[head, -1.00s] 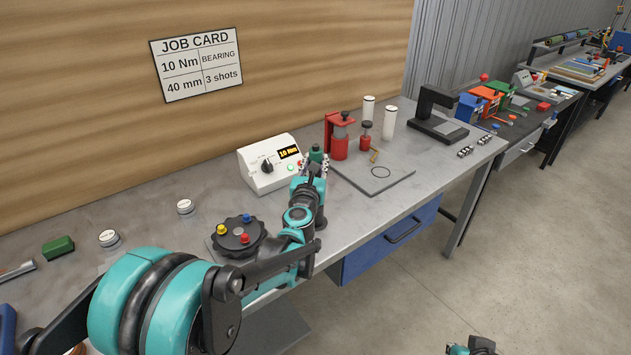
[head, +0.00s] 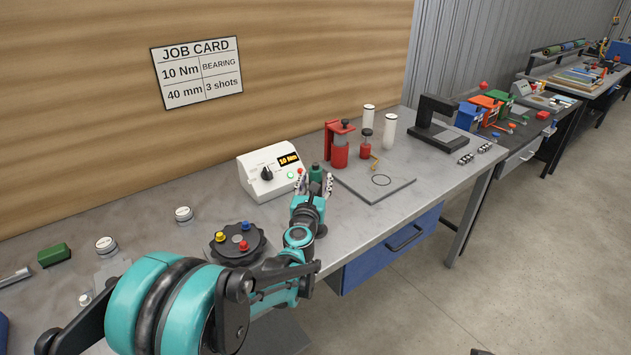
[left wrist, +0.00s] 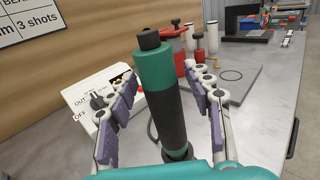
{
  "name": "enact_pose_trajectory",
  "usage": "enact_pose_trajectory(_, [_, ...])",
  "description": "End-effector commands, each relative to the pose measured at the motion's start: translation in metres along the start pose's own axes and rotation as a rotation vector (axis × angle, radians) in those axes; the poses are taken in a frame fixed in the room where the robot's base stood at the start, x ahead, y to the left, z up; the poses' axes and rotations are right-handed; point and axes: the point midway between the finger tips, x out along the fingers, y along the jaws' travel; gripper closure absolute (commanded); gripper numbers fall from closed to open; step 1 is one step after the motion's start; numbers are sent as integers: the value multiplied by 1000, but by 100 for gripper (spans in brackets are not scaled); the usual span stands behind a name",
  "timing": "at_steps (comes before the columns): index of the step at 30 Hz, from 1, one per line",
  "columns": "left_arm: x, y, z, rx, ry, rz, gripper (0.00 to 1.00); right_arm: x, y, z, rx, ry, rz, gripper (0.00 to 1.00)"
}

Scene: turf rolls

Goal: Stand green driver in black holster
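The green driver (left wrist: 152,75), with a black tip and dark grip, stands nearly upright between the fingers of my left gripper (left wrist: 165,110) in the left wrist view. Gaps show on both sides, so the gripper is open around it without holding it. The driver's lower end meets a dark round piece (left wrist: 178,154), probably the black holster; mostly hidden, so I cannot tell how deep it sits. In the head view, the green driver (head: 315,172) shows between the spread fingers of my left gripper (head: 314,186), in front of the white controller. My right gripper is not in view.
The white controller (head: 270,172) with a dial is just behind the driver. A grey plate (head: 372,184) and red press (head: 339,150) stand to the right. A black knobbed disc (head: 238,243) lies left of my forearm.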

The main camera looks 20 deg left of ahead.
Motion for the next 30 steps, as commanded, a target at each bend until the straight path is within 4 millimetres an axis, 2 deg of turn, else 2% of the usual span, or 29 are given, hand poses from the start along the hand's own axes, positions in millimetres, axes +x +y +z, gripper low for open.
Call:
enact_pose_trajectory(5, [-3,0,5,0,0,0,49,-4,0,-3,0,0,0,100])
enact_pose_trajectory(8, [-18,0,5,0,0,-1,49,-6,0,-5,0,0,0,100])
enact_pose_trajectory(18, [-92,0,5,0,0,-1,49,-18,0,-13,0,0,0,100])
enact_pose_trajectory(21, [-107,0,4,0,0,-1,49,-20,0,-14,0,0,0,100])
enact_pose_trajectory(30, [-123,-4,8,50,-5,-17,49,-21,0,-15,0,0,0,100])
